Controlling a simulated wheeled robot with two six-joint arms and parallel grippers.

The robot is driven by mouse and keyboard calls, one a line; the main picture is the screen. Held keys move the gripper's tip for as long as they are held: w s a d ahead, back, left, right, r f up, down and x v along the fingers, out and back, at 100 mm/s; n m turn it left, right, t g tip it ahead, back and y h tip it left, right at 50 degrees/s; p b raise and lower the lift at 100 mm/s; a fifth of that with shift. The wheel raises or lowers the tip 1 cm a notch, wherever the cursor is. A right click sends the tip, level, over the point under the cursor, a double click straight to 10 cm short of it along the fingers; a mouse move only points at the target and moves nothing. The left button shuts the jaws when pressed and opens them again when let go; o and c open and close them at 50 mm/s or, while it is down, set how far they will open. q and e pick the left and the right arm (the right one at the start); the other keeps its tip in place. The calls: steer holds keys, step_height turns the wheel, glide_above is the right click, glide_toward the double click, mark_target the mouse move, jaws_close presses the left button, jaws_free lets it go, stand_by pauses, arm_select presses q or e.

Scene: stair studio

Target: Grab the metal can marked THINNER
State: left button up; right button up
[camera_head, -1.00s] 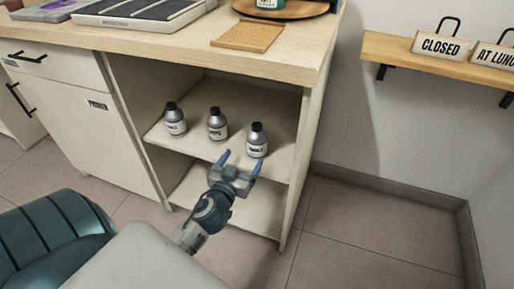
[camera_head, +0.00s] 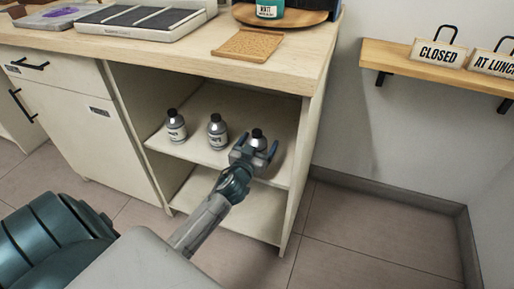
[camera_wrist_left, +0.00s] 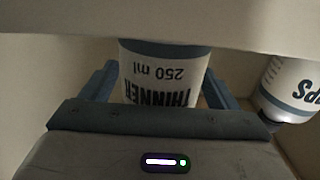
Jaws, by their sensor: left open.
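Three small metal cans with black caps stand in a row on the cabinet's upper shelf. The can marked THINNER (camera_wrist_left: 160,75) is in the left wrist view, its label upside down, between the two fingers. In the head view it is the rightmost can (camera_head: 258,136), mostly hidden behind my left gripper (camera_head: 258,150), with its cap and shoulder showing. The gripper is open, one finger on each side of the can. I cannot tell whether the fingers touch it. My right gripper is not in view.
The middle can (camera_head: 217,131) stands close to the left of the gripper, and the left can (camera_head: 176,126) is farther left. The wooden countertop (camera_head: 180,52) overhangs the shelf. The cabinet's right side panel (camera_head: 306,150) is close on the right.

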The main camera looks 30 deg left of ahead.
arm_select(q)
steer(key=shift+w+a, duration=0.1)
steer(key=shift+w, duration=0.15)
steer(key=c, duration=1.3)
steer(key=shift+r, duration=0.1)
